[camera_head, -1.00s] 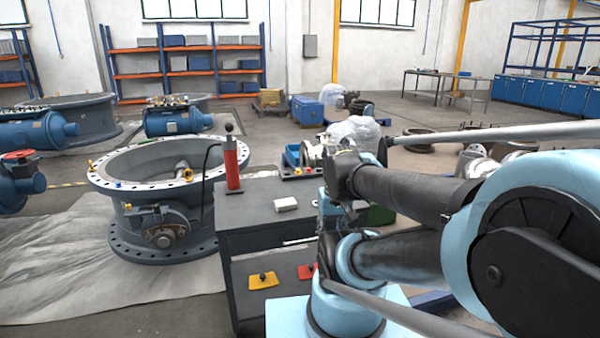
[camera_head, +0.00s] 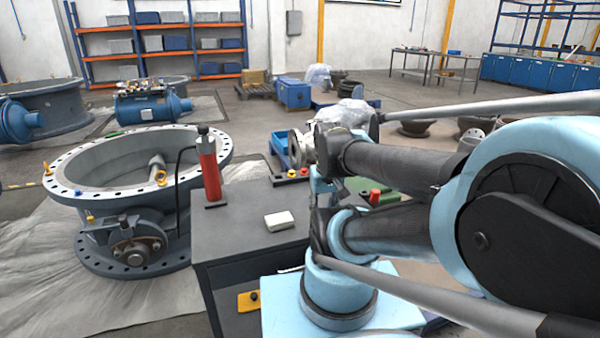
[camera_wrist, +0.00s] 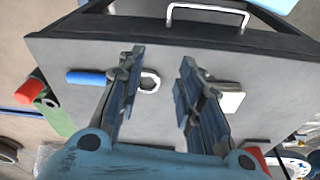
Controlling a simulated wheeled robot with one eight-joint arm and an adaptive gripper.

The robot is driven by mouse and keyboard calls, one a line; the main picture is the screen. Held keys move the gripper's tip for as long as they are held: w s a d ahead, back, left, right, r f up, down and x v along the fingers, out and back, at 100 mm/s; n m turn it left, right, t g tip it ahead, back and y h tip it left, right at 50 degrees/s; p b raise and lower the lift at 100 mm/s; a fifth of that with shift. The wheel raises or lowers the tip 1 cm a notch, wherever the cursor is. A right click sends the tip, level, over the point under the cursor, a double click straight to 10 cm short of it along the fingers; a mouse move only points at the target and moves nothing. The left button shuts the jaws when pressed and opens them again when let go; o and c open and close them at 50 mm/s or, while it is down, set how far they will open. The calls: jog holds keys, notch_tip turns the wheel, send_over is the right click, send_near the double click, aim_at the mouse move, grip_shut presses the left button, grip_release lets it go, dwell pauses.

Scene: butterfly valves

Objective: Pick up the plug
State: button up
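No part is plainly recognisable as the plug. In the wrist view a blue rod-like piece (camera_wrist: 88,77) lies on the grey cart top (camera_wrist: 75,50), and a metal ring (camera_wrist: 150,81) lies to its right, partly behind a finger; I cannot tell whether they are one part. My gripper (camera_wrist: 160,60) is open above the cart top, its fingers to either side of the ring's right end, with nothing held. A white block (camera_wrist: 232,102) shows behind the right finger; it also lies on the cart top in the head view (camera_head: 279,221). My gripper's fingers are not clear in the head view.
A red cylinder (camera_head: 209,168) stands on the cart's left side, beside the large flanged valve (camera_head: 130,215). A yellow plate (camera_head: 249,300) with a black knob is lower on the cart. A green crate (camera_wrist: 57,115) with a red-capped part (camera_wrist: 31,90) is beyond the cart edge.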

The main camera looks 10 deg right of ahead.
jog(key=shift+w+d, duration=0.1)
jog(key=shift+d, duration=0.2)
jog(key=shift+o, duration=1.4)
jog(key=shift+r, duration=0.15)
jog(key=w+r+n+g, duration=0.1)
jog(key=w+r+n, duration=0.4)
jog(key=w+r, duration=0.9)
jog(key=n+g, duration=0.1)
jog(key=n, duration=0.5)
send_over(304, 169)
jog(key=f, duration=0.8)
jog(key=w+f, duration=0.1)
jog(key=f, duration=0.4)
jog(key=shift+d, duration=0.3)
jog(key=shift+s+a+f, duration=0.1)
jog(key=shift+f, duration=0.85)
jog(key=shift+s+a+f, duration=0.1)
jog(key=shift+s+f, duration=0.05)
jog(key=shift+f, duration=0.85)
jog(key=shift+s+a+f, duration=0.1)
jog(key=shift+f, duration=0.85)
